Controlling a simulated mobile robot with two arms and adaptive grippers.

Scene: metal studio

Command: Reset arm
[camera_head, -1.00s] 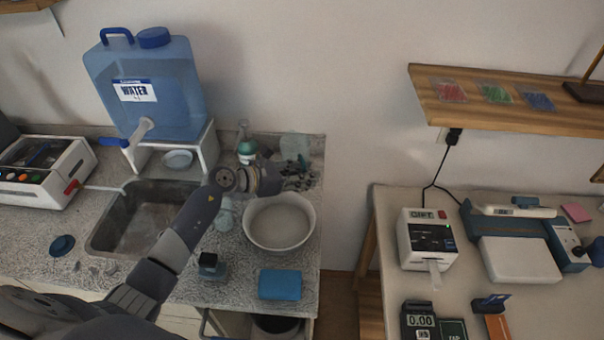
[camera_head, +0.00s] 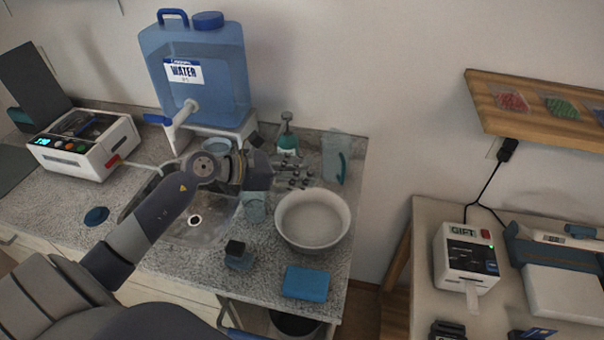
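My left arm comes in from the lower left, and its gripper (camera_head: 298,172) is above the granite counter (camera_head: 180,258), near the back edge. Its dark fingers look spread apart, with nothing seen held between them. They lie behind the white bowl (camera_head: 312,219) and left of a clear pitcher (camera_head: 336,158) with a teal handle. My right gripper is not in view.
A blue water jug (camera_head: 200,98) stands on a white stand behind the sink (camera_head: 207,221). A clear cup (camera_head: 254,209), a dark-capped bottle (camera_head: 238,256) and a blue block (camera_head: 305,283) are nearby. A label printer (camera_head: 466,258) stands on the right table.

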